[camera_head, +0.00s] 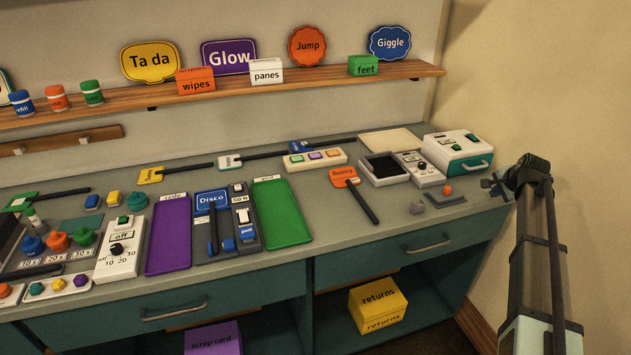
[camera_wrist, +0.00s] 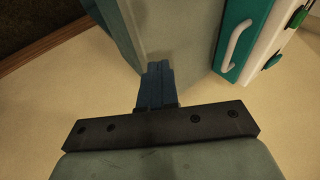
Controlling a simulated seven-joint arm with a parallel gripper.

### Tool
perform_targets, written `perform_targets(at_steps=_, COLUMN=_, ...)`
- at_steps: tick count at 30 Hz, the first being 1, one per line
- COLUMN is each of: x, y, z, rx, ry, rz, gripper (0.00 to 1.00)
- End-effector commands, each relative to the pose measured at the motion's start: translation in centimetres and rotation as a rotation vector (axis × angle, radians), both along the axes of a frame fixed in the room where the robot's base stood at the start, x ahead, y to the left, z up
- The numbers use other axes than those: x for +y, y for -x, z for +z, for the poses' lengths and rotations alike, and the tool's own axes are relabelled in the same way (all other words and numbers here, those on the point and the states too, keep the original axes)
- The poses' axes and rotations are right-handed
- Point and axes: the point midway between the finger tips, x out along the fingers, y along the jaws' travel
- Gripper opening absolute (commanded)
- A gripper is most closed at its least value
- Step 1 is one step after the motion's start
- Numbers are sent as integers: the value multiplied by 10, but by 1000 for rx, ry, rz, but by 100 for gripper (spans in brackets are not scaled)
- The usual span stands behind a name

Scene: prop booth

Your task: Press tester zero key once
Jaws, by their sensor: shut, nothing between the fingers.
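My gripper (camera_head: 489,184) is shut and empty at the right end of the counter, just right of the teal and white box. In the wrist view its blue fingers (camera_wrist: 157,72) are together. No label reading "tester" or "zero" is legible, so I cannot tell which device is the tester. One candidate is the white box with a teal front (camera_head: 458,150), with green keys on top and a handle; it also shows in the wrist view (camera_wrist: 262,32), apart from my fingers. Another is the white panel with small controls (camera_head: 419,169), left of that box, beside a black pad (camera_head: 384,168).
A grey plate with an orange knob (camera_head: 447,190) and a grey lump (camera_head: 417,207) lie near the front edge. An orange paddle (camera_head: 344,177) with a dark handle lies further left. A shelf (camera_head: 330,83) with signs runs above. The wall is close on the right.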

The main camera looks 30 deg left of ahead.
Motion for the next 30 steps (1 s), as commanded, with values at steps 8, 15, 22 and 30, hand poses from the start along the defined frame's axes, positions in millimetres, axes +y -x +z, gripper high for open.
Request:
perform_targets(at_steps=8, x=100, y=-7, z=21, rx=-7, ry=127, rz=153, gripper=0)
perform_targets(at_steps=15, x=182, y=3, z=24, rx=-4, ry=249, rz=289, gripper=0)
perform_targets(at_steps=22, x=260, y=19, z=28, rx=-10, ry=370, rz=419, gripper=0)
perform_targets(at_steps=30, x=352, y=48, z=37, rx=-27, ry=512, rz=566, gripper=0)
